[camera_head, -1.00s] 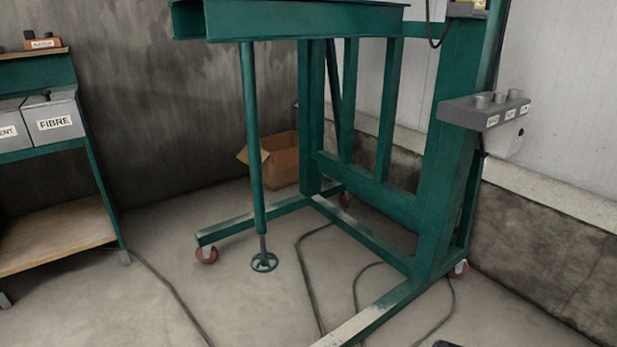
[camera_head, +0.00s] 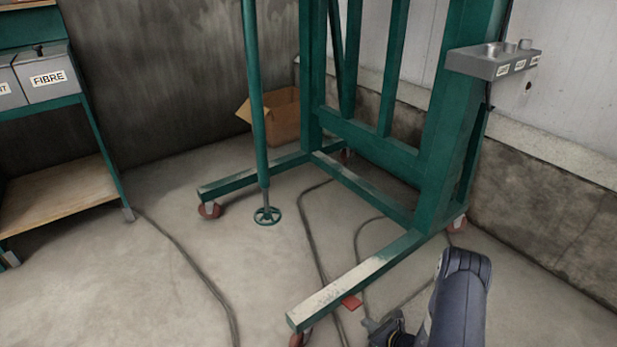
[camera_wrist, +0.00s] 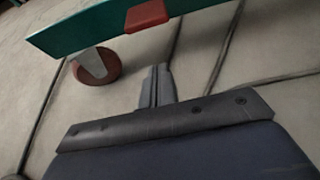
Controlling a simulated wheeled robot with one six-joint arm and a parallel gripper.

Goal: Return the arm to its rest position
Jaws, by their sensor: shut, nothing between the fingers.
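My gripper (camera_wrist: 157,88) shows in the wrist view with its two fingers pressed together and nothing between them. It hangs above the concrete floor, close to a red caster wheel (camera_wrist: 97,66) and the green frame's foot beam (camera_wrist: 110,26). In the head view my dark blue arm (camera_head: 459,300) reaches in at the bottom right, beside the near end of the green wheeled frame (camera_head: 365,275). The gripper's fingertips cannot be made out clearly in the head view.
A green shelf bench (camera_head: 60,202) with a FIBRE box (camera_head: 47,80) stands at the left. A cardboard box (camera_head: 275,117) sits by the back wall. Cables (camera_head: 190,262) lie across the floor. A grey button box (camera_head: 493,60) sticks out from the frame's post.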

